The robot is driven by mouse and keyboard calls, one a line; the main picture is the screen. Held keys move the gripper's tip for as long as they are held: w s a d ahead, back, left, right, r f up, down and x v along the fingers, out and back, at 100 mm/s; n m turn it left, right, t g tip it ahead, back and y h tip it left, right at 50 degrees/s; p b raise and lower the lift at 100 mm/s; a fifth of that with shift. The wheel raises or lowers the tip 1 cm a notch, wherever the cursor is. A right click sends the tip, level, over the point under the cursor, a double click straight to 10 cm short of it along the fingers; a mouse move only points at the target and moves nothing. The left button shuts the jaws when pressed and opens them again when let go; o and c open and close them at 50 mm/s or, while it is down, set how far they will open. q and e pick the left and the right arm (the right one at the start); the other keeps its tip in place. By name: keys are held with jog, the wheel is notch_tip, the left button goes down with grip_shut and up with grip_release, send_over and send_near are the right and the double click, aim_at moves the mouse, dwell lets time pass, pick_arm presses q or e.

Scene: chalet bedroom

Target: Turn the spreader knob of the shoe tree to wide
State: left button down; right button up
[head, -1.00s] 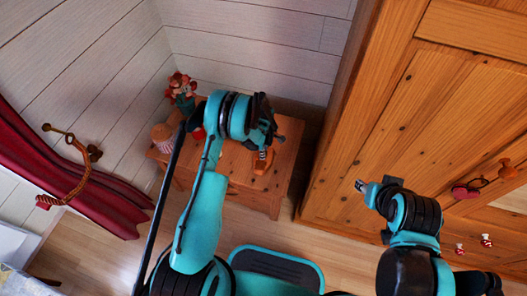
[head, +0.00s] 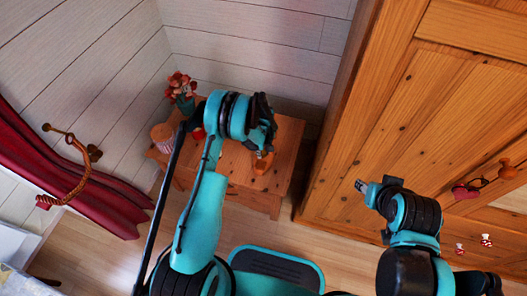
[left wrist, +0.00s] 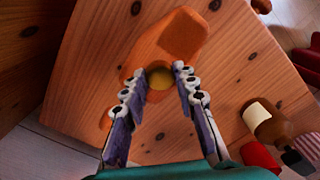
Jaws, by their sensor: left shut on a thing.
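The shoe tree (head: 262,165) is an orange-brown wooden piece lying on the small wooden cabinet (head: 284,165). In the left wrist view the shoe tree (left wrist: 182,36) runs from upper right to lower left under my fingers. Its round yellowish spreader knob (left wrist: 160,77) shows between the two fingertips. My left gripper (left wrist: 157,80) is shut on the knob from above; it also shows in the head view (head: 265,146), where it hides the knob. My right gripper (head: 361,186) is far to the right, in front of the wardrobe, away from the shoe tree; its jaws are too small to read.
A vase with red flowers (head: 182,85), a striped jar (head: 162,137) and a small red item (head: 198,133) stand on the cabinet's left side. A bottle (left wrist: 265,121) shows at right in the wrist view. The wooden wardrobe (head: 400,120) closes off the right.

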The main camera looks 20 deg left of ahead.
aim_at(264, 153)
pick_arm(q)
jog(key=shift+m, duration=0.5)
jog(key=c, duration=1.2)
grip_release()
jog(key=shift+o, duration=0.2)
jog(key=shift+r, duration=0.15)
notch_tip(264, 153, up, 12)
